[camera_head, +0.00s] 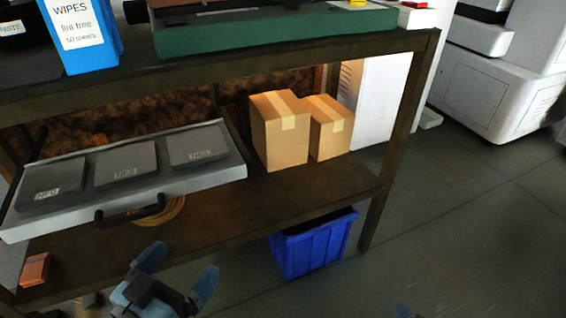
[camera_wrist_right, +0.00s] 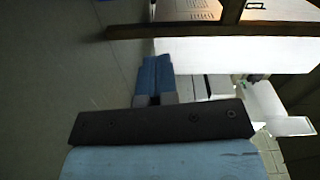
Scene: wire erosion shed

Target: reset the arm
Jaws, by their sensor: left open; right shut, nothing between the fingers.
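My left gripper (camera_head: 180,266) is at the bottom of the head view, with its two blue fingers spread and nothing between them. It is in front of the shelf unit, below the drawer's handle and apart from it.
A shelf unit (camera_head: 300,210) carries a grey open drawer (camera_head: 225,172) with dark pads, and two cardboard boxes (camera_head: 279,145). A blue bin (camera_head: 312,245) stands beneath. White machines (camera_head: 480,95) are at the back right. The floor at right is clear.

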